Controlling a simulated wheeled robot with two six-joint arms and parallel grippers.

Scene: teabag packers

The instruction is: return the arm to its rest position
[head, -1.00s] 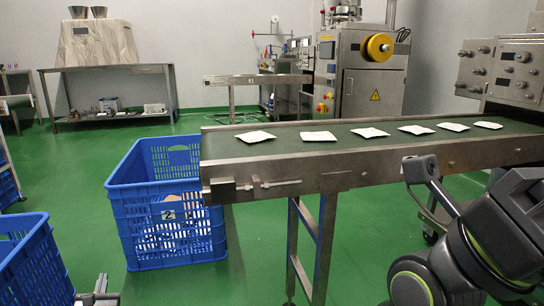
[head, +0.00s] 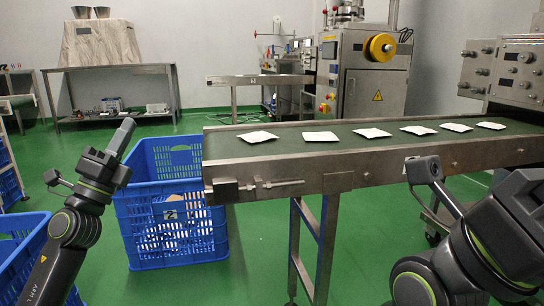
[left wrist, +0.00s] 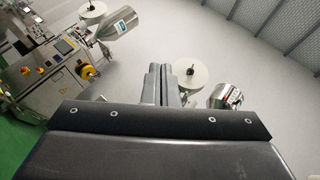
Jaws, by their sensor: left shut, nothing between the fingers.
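My left arm comes in from the left in the head view. Its gripper (head: 122,136) is shut and empty, pointing up and to the right, in front of the left part of the blue crate marked 2 (head: 172,232). In the left wrist view the two fingers of the left gripper (left wrist: 164,82) lie close together against a grey wall. My right arm shows at the lower right of the head view, in front of the conveyor.
A conveyor belt (head: 290,146) carries several white teabag packets (head: 320,136). Another blue crate (head: 18,262) stands at the lower left. A steel machine with a yellow wheel (head: 381,46) stands behind. Green floor is open between the crates and back table (head: 114,69).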

